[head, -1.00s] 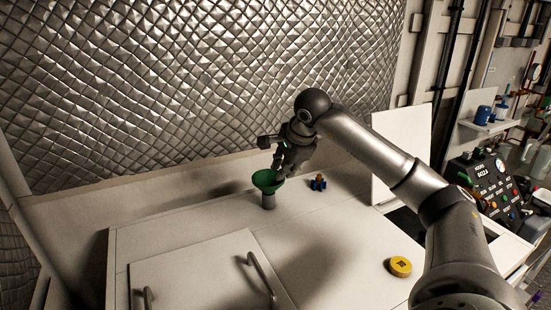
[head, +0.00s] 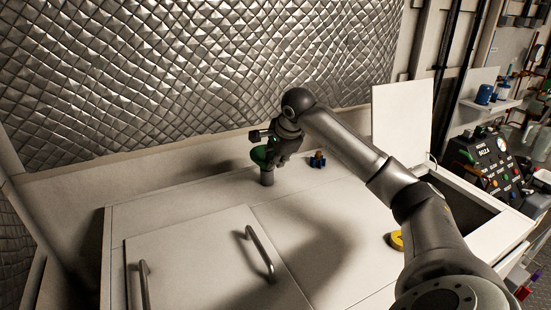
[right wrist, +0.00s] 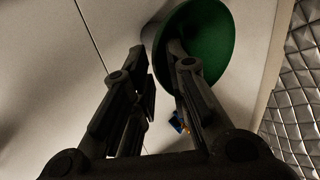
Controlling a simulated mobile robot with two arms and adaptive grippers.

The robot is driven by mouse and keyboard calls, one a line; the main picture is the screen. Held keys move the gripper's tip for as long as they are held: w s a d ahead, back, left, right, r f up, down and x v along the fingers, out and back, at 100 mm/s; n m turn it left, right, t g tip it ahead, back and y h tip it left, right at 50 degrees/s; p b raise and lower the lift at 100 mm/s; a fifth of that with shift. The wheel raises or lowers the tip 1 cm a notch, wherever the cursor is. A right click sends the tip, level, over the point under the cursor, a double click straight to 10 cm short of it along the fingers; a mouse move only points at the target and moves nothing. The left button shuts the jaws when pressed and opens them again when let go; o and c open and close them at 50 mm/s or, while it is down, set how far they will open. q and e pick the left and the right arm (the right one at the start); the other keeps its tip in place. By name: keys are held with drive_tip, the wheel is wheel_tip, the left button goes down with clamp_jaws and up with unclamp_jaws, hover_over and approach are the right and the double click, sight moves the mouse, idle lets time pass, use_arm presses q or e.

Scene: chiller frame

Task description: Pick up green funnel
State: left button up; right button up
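The green funnel (head: 259,156) stands upright on a grey cylindrical base at the back of the white top. My right gripper (head: 273,157) is at the funnel and hides part of it in the head view. In the right wrist view the funnel's wide green mouth (right wrist: 210,45) is at the upper right. The right gripper's fingers (right wrist: 156,62) are apart with a gap between them. One finger overlaps the funnel's mouth and the other is to its left; I cannot tell whether they touch it. My left gripper is not in view.
A small blue and brass fitting (head: 317,160) stands right of the funnel. A yellow round object (head: 396,240) is partly hidden by my right arm. A lid with metal handles (head: 261,252) lies in front. A quilted silver wall (head: 200,80) rises behind.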

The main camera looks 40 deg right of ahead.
drive_tip(key=shift+c, duration=1)
clamp_jaws()
